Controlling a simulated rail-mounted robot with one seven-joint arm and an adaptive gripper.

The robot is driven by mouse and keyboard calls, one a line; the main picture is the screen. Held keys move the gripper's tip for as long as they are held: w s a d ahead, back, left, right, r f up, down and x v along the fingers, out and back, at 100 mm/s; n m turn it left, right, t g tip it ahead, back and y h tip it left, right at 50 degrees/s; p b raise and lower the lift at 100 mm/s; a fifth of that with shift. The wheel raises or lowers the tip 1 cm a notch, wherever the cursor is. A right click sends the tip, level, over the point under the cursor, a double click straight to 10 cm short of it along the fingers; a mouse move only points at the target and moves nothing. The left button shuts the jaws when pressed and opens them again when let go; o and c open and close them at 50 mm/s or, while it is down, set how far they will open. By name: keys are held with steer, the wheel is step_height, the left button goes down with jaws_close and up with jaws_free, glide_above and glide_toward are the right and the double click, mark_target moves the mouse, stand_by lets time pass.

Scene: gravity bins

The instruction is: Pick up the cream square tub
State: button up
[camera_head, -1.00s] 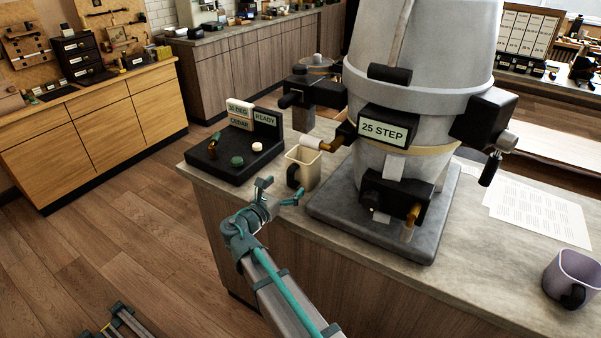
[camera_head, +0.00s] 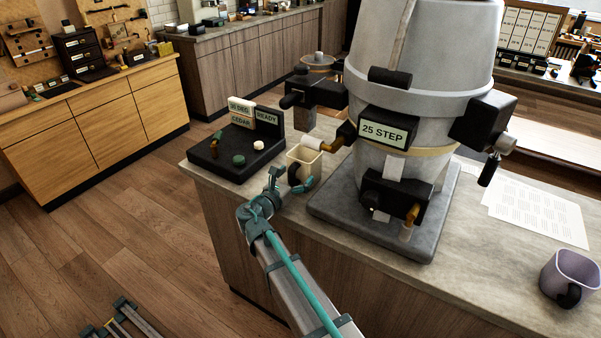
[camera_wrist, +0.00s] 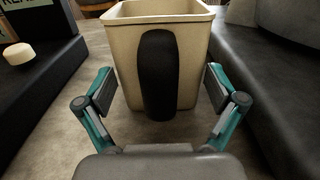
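The cream square tub (camera_head: 308,160) stands upright on the grey counter, between the black control box and the big machine's grey base. It has a black handle on its near side. In the wrist view the tub (camera_wrist: 195,62) is straight ahead, with its black handle (camera_wrist: 158,75) facing me between my fingers. My gripper (camera_head: 291,184) is open, at the near side of the tub. In the wrist view my gripper's fingers (camera_wrist: 160,92) stand apart, one to each side of the handle, with visible gaps to the tub. The tub's inside is mostly hidden.
The black control box (camera_head: 215,160) with knobs and signs is close on the left. The machine's grey base plate (camera_head: 330,210) is close on the right, and its spout (camera_head: 332,147) is over or near the tub's rim. A lilac mug (camera_head: 572,272) stands far right.

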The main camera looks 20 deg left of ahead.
mark_target(290, 171)
steer(key=c, duration=0.5)
steer(key=shift+o, duration=0.2)
steer(key=shift+r, duration=0.1)
steer(key=shift+r+b, duration=0.3)
steer(key=shift+r, duration=0.45)
step_height(290, 171, up, 2)
steer(key=s+a+b, duration=0.2)
steer(key=s+b, duration=0.1)
steer(key=s, duration=1.4)
steer(key=shift+s+a, duration=0.4)
